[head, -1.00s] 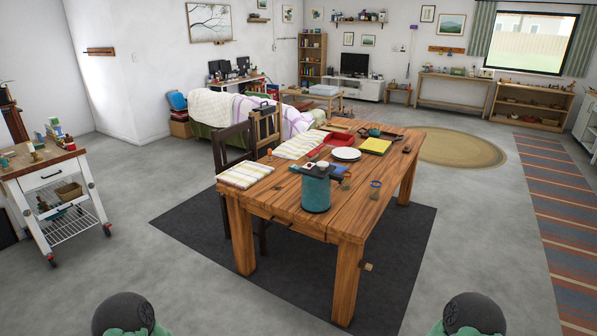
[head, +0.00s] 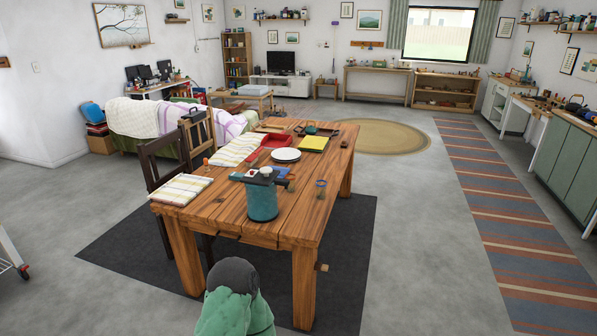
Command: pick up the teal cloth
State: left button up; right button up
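I cannot make out a teal cloth for certain. A teal, cylinder-shaped thing (head: 263,201) stands at the near end of the wooden table (head: 222,205), with small dark and white items on or just behind its top. Striped pale cloths lie on the table's left side, one at the near corner (head: 181,191) and one farther back (head: 238,150). Neither gripper is in view. Only a green and dark rounded part of my own arm shows at the bottom, in front of the table.
A dark chair (head: 160,165) stands at the table's left. The table holds a white plate (head: 286,155), a yellow item (head: 313,144) and a red tray (head: 277,141). Open floor lies right of the table, up to the striped rug (head: 500,220). Green cabinets (head: 566,165) stand at the right.

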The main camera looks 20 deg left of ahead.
aim_at(236, 177)
jog(key=i+j+z, duration=0.35)
jog(key=j, duration=0.65)
jog(key=j+z, duration=0.4)
jog(key=j, duration=0.6)
jog(key=j+z, duration=0.35)
jog(key=j, duration=0.75)
